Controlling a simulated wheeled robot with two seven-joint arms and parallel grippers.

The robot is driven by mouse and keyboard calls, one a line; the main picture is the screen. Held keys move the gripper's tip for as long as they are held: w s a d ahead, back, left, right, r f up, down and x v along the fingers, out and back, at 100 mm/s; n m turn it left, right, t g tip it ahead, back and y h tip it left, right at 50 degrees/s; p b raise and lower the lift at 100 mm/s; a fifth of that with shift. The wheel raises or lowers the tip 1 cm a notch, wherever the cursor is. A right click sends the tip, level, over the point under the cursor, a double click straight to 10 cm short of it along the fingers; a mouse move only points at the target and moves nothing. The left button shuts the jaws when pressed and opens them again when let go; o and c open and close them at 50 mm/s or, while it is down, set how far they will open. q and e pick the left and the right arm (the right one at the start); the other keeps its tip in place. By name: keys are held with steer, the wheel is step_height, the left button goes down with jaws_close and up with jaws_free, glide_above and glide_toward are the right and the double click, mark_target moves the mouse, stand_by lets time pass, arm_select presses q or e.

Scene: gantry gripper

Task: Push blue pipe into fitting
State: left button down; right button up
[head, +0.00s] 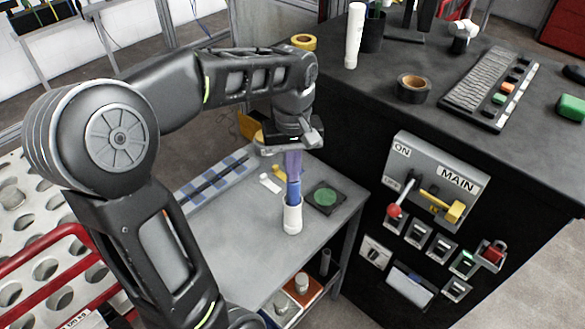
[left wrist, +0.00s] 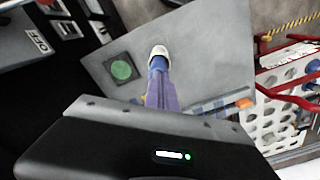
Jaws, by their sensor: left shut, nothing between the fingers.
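A blue pipe (head: 294,192) stands nearly upright on the grey table, its lower end at the mouth of a white fitting (head: 292,218). How deep it sits inside cannot be seen. My right gripper is not in view.
A black square with a green disc (head: 324,197) lies right of the fitting. Blue-marked strips (head: 212,182) lie left on the table (head: 250,235). A dark cabinet with a switch panel (head: 430,185) stands right. A perforated rack with red rails (head: 45,257) is left.

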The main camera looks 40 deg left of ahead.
arm_select(q)
steer(key=shift+f+b, duration=0.45)
steer(key=shift+f, duration=0.25)
steer(key=shift+r, duration=0.1)
steer(key=shift+r+p, duration=1.3)
steer(key=shift+r, duration=0.2)
steer(key=shift+r, duration=0.3)
step_height(320, 180, up, 7)
